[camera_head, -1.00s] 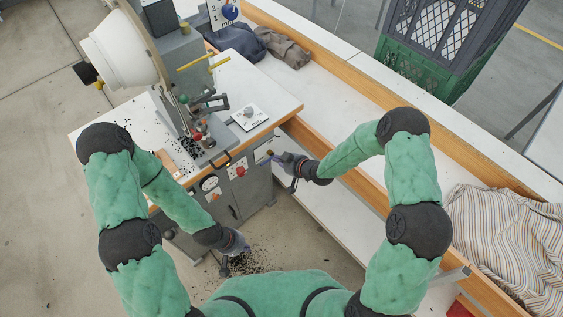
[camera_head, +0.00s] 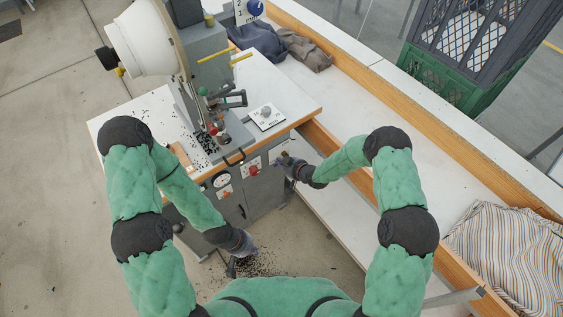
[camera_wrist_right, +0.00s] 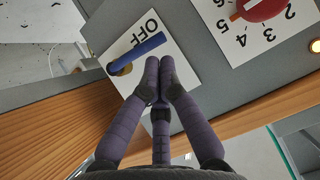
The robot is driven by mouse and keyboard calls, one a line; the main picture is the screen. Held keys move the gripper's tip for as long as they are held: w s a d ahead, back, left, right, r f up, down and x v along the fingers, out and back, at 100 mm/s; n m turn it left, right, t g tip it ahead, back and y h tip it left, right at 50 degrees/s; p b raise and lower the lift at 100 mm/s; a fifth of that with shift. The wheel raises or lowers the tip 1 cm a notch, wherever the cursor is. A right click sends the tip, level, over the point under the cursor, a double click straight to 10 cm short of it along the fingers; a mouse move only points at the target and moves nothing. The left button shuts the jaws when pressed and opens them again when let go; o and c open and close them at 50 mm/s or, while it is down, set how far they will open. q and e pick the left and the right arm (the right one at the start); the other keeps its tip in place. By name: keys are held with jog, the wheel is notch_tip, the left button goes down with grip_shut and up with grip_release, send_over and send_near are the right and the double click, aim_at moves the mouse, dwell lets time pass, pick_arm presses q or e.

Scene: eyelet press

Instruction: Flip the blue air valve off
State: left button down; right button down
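The blue air valve lever (camera_wrist_right: 138,53) shows in the right wrist view. In the head view my right gripper (camera_head: 288,161) is at the cabinet's front right corner and largely hides the valve. My left gripper (camera_head: 243,246) hangs low before the cabinet; its fingers are unclear.
A red dial knob (camera_wrist_right: 262,6) with a numbered plate is beside the valve. The grey cabinet (camera_head: 232,207) carries a gauge (camera_head: 221,180) and the eyelet press (camera_head: 205,50). A wooden table edge (camera_wrist_right: 60,134) runs close to my right fingers. A long wood-edged bench (camera_head: 400,118) is at right.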

pick_arm(q)
notch_tip(320, 180, down, 3)
jog(key=b, duration=0.3)
jog(key=shift+r, duration=0.1)
pick_arm(e)
jog(key=shift+s+a+f, duration=0.1)
jog(key=shift+a+f, duration=0.05)
jog(key=shift+f, duration=0.3)
jog(key=shift+s+a+f, duration=0.1)
jog(key=shift+f, duration=0.3)
jog(key=shift+r, duration=0.1)
